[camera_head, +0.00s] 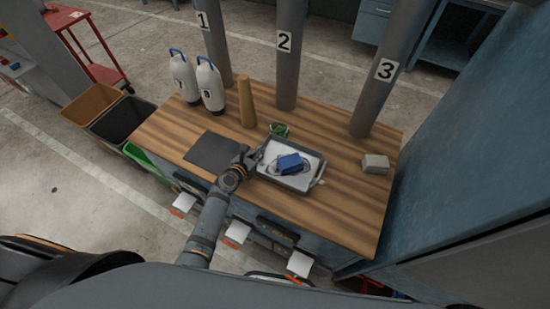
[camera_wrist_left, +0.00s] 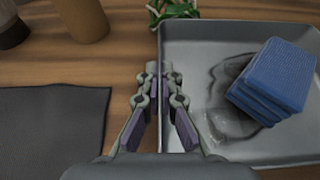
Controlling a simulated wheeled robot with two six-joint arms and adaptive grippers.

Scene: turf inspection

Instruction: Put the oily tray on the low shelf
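The oily tray (camera_head: 306,158) is a shallow grey metal tray on the wooden workbench. In the left wrist view its floor (camera_wrist_left: 195,50) has a dark, shiny stain, and a stack of blue cloths or pads (camera_wrist_left: 275,82) lies on it. The blue stack also shows in the head view (camera_head: 290,164). My left gripper (camera_head: 252,160) is at the tray's left side. In the left wrist view its fingertips (camera_wrist_left: 159,72) are close together, one on each side of the left rim, and look shut on it. My right gripper is out of view. I cannot make out the low shelf.
A dark mat (camera_head: 212,150) lies left of the tray, and a green item (camera_head: 280,129) behind it. A grey block (camera_head: 375,163) sits right. Bins (camera_head: 122,119) stand left.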

